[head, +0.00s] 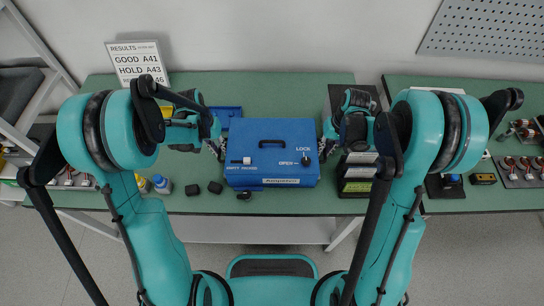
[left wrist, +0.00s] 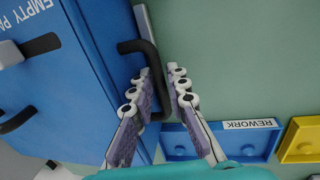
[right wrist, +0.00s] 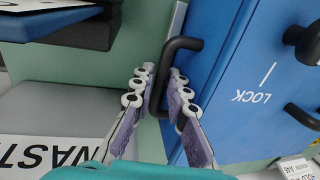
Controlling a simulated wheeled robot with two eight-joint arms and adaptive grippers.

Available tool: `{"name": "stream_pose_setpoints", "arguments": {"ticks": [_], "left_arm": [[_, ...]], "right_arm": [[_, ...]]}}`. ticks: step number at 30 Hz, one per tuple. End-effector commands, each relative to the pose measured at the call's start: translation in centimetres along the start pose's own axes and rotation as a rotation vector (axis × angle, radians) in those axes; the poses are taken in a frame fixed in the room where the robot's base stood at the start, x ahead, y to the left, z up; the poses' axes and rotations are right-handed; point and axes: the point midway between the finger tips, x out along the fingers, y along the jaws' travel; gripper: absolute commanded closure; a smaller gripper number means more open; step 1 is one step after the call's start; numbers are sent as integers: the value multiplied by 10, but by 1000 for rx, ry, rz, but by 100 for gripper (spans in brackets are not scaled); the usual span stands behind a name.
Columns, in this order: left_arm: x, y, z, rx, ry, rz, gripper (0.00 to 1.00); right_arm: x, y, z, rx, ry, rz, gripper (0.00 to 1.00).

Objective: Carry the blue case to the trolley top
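The blue case (head: 247,134) lies on the green bench top, with a black handle on its lid, a LOCK/OPEN knob and a white-tipped lever. My left gripper (head: 216,140) is at the case's left side. My right gripper (head: 328,140) is at the right side. I cannot make out a trolley top in these views.
A blue tray marked REWORK (left wrist: 240,143) and a yellow one (left wrist: 301,142) lie behind the left gripper. Dark boxes with labels (head: 357,172) stand close right of the case. Small black blocks (head: 215,187) and bottles (head: 162,184) sit front left. A results sign (head: 138,61) stands behind.

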Motion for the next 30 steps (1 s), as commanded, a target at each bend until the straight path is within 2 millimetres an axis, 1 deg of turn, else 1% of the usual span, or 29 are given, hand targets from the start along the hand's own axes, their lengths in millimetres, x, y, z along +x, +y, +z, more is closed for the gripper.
{"name": "stream_pose_setpoints", "arguments": {"ticks": [8,9,10,11,30], "left_arm": [[2,0,0,0,0,0,85],[2,0,0,0,0,0,87],[2,0,0,0,0,0,95],[2,0,0,0,0,0,100],[-1,1,0,0,0,0,100]], "right_arm": [[2,0,0,0,0,0,85],[2,0,0,0,0,0,88],[2,0,0,0,0,0,96],[2,0,0,0,0,0,100],[-1,-1,0,0,0,-1,100]]}}
